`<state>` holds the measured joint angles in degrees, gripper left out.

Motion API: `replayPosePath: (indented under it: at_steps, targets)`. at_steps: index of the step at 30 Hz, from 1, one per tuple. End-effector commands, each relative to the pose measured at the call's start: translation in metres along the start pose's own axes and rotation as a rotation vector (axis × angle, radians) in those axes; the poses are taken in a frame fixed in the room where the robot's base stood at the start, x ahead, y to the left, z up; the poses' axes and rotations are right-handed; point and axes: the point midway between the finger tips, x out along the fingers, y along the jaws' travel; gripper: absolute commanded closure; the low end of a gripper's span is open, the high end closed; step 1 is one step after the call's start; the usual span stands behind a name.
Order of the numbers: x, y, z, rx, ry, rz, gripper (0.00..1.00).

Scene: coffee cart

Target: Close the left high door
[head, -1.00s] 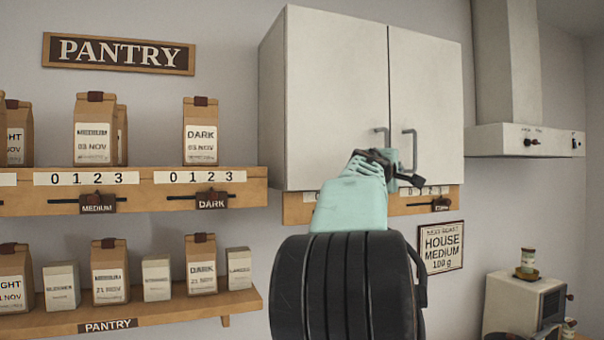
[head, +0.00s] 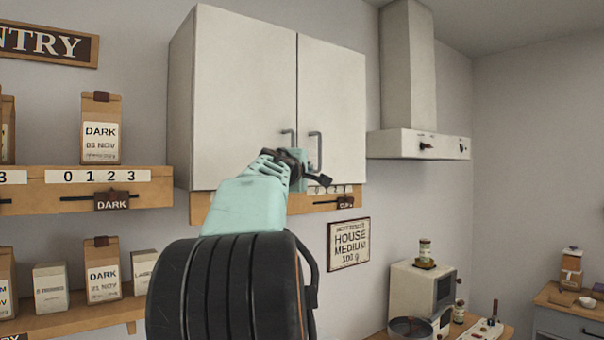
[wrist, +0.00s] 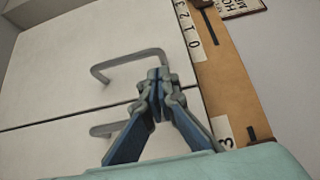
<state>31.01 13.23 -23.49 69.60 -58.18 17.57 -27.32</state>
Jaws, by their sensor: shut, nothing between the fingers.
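The left high door (head: 240,100) is the left of two pale doors on the wall cabinet. It looks flush with the right door (head: 332,105), with a thin seam between them. The left door's grey handle (head: 288,137) is partly behind my gripper in the head view; it also shows low in the wrist view (wrist: 108,129). The right door's handle (head: 316,150) also shows in the wrist view (wrist: 125,63). My gripper (wrist: 157,78) is shut and empty, in front of the doors' lower edge near the handles. I cannot tell whether it touches a door or handle.
A wooden rail (head: 200,208) with numbers runs under the cabinet. A range hood (head: 408,145) is to the right. Shelves with coffee bags (head: 101,128) are to the left. Free wall lies right of the hood.

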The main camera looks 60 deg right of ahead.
Motion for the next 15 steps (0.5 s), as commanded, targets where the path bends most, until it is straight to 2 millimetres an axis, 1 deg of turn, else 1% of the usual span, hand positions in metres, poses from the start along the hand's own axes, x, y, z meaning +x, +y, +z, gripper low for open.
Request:
replayPosePath:
  at_steps: [3, 9, 15]
  targets:
    - [-0.013, -0.001, 0.020, 0.003, -0.007, 0.001, 1.00]
    - [-0.037, 0.000, 0.052, 0.003, -0.009, 0.001, 1.00]
    - [-0.055, 0.002, 0.075, 0.001, -0.011, 0.001, 1.00]
